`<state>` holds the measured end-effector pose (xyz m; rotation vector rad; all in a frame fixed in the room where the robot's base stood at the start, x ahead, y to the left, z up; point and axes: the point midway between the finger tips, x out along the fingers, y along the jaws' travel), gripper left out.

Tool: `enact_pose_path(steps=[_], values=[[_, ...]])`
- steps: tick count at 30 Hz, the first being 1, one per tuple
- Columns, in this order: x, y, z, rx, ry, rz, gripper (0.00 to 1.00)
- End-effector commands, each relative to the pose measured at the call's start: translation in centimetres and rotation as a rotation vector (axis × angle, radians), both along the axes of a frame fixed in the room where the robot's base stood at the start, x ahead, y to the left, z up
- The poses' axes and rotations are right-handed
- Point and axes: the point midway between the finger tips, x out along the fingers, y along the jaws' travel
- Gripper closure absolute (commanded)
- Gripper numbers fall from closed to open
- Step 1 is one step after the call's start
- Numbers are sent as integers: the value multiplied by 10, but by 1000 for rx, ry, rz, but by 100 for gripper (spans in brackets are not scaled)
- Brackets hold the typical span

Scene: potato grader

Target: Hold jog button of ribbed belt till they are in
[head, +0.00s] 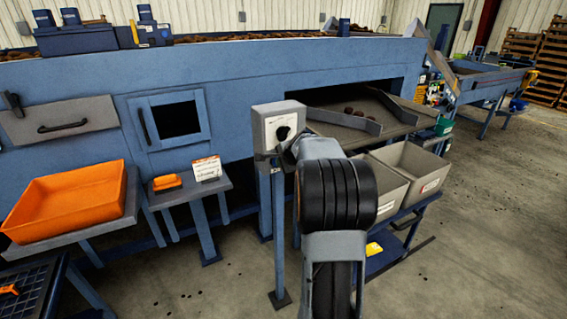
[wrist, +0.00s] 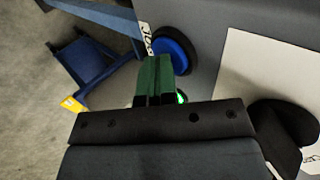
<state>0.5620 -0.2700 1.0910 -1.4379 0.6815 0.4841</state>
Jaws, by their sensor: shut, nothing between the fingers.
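A grey control box (head: 272,125) stands on a post in the middle of the head view. In the wrist view, its face carries a blue round button (wrist: 170,58) with a partly hidden label that seems to read JOG. My gripper (wrist: 158,62) is shut and empty, its green fingertips overlapping the button's lower left edge. I cannot tell whether they touch it. In the head view, my arm hides the fingers at the box.
A green light (wrist: 181,98) glows beside my fingers, and a black knob (wrist: 283,128) is at right. Grey bins (head: 421,168) stand below the belt's end. An orange tray (head: 68,200) is at left. Open floor lies at right.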

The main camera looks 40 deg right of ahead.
Motion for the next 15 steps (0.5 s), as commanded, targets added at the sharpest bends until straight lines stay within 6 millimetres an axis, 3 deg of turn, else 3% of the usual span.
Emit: enact_pose_path(steps=[2, 15], values=[[10, 0, 3, -2, -7, -1, 100], [12, 1, 5, -6, -15, -1, 100]])
